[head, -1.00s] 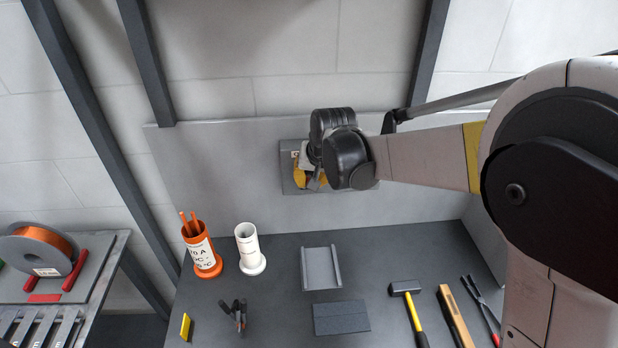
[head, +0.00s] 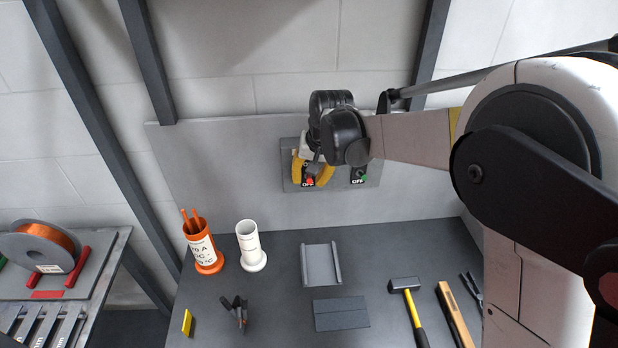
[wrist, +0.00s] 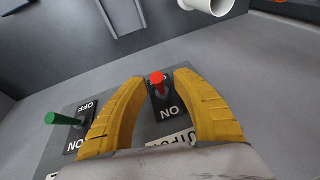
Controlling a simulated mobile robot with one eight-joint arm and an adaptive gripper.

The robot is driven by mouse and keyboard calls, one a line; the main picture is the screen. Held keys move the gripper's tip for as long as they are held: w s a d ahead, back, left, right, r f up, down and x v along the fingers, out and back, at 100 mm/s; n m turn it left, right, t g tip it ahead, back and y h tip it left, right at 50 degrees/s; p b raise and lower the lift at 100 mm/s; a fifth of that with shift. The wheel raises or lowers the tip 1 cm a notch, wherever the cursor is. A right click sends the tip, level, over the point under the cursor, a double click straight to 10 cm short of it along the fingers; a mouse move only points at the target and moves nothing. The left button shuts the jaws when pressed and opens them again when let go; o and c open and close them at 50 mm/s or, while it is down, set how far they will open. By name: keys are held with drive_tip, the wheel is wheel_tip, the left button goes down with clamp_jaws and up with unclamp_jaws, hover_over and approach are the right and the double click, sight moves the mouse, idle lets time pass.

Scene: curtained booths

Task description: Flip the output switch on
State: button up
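A grey switch panel (head: 345,186) is mounted on the upright grey board behind the bench. Its red-tipped lever switch (wrist: 158,80) stands on a black ON/OFF plate, with a partly hidden label that seems to read OUTPUT. In the head view the red tip (head: 310,181) is beside the word OFF. My gripper (wrist: 160,79) is open, with one yellow finger on each side of the red lever and gaps visible. In the head view my gripper (head: 312,177) is in front of the panel and hides part of it. A green-tipped switch (wrist: 66,119) is outside the fingers; it also shows in the head view (head: 363,178).
On the bench are an orange cup (head: 204,247), a white cup (head: 250,247), a grey tray (head: 320,265), a dark block (head: 341,315), a hammer (head: 408,300) and a wood-coloured bar (head: 453,313). A spool (head: 42,250) is at the left.

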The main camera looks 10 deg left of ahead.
drive_tip(key=v, duration=1.2)
drive_tip(key=shift+f, duration=0.1)
